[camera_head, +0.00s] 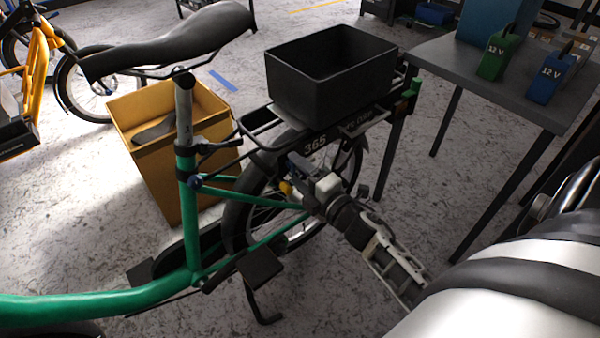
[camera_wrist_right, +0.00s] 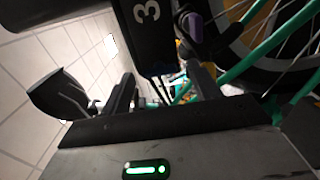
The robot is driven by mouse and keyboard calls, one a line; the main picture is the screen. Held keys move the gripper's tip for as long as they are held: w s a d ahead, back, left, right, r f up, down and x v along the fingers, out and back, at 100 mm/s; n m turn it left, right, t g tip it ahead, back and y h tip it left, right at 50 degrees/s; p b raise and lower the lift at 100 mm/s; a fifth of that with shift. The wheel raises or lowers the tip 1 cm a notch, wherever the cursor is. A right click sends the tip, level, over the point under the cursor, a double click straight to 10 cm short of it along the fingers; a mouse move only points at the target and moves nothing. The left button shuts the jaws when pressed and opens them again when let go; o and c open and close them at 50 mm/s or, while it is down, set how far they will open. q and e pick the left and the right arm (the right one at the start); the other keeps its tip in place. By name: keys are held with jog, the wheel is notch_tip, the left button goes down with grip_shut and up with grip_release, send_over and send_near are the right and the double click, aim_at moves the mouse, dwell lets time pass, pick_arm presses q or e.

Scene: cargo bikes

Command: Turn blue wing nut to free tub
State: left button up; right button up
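The black tub (camera_head: 330,75) sits upright on the rear rack of the green bike. Below it, a black plate (camera_head: 315,143) reads 365. It also shows close up in the wrist view (camera_wrist_right: 145,40). My right gripper (camera_head: 290,175) is beside the rear wheel, below the plate. In the wrist view its fingers (camera_wrist_right: 162,85) stand apart with a gap between them. A small purple-blue part (camera_wrist_right: 192,24), possibly the blue wing nut, shows beyond the right-hand finger, beside the plate. I cannot tell whether the finger touches it. My left gripper is not in view.
The bike's rear wheel (camera_wrist_right: 285,50) and green frame tubes are close to the right gripper. A yellow box (camera_head: 150,165) stands behind the bike. A grey table (camera_head: 500,85) with a green and a blue 12 V battery stands at right.

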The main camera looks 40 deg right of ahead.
jog(key=shift+s, duration=0.1)
jog(key=s+d, duration=0.1)
jog(key=s, duration=1.4)
jog(key=shift+s+p, duration=0.35)
jog(key=shift+p, duration=0.1)
jog(key=shift+d, duration=0.1)
